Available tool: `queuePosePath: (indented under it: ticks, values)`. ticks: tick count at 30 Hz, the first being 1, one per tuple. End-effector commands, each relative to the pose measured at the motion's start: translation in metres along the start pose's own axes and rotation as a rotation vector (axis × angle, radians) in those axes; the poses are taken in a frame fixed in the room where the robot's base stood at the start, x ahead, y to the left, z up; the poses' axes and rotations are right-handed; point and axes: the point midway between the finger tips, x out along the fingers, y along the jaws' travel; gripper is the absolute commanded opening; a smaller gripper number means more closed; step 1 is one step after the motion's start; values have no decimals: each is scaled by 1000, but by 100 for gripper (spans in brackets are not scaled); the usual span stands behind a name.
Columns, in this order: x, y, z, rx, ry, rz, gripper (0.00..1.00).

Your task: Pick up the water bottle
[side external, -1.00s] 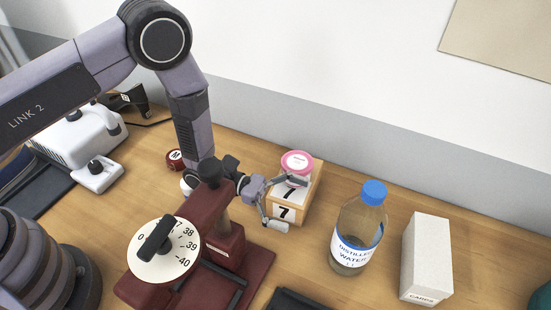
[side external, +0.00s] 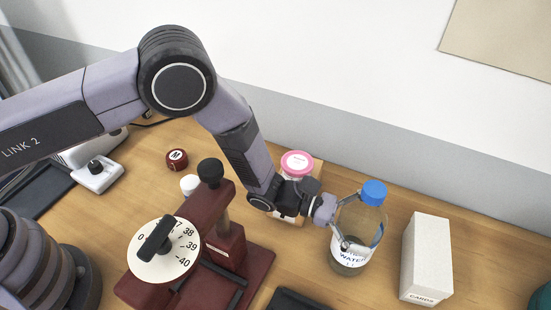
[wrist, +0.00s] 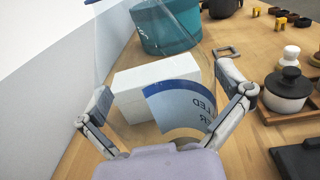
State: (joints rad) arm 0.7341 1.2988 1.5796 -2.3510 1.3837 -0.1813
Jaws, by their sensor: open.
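The water bottle (side external: 349,255) is clear with a blue cap and a white and blue label, and stands upright on the wooden table. My gripper (side external: 362,220) is at its left side, with its fingers spread open around the bottle's body. In the wrist view the bottle's label (wrist: 182,104) lies between the two fingers of my gripper (wrist: 167,100). Both fingers appear apart from the label there. I cannot tell whether either finger touches the bottle.
A white box marked cards (side external: 426,262) stands just right of the bottle. A pink-lidded jar (side external: 297,163) is behind my wrist. A dark red device with a numbered dial (side external: 165,250) is at the left. A teal container (wrist: 168,35) is beyond the box.

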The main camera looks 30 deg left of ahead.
Motion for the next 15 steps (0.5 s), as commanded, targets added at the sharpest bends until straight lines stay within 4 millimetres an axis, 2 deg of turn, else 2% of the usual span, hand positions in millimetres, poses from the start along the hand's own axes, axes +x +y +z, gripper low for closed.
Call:
queuePosePath:
  ticks: [8,15]
  values:
    - [3,0,0,-1,1,1,99]
    - [3,0,0,-1,1,1,67]
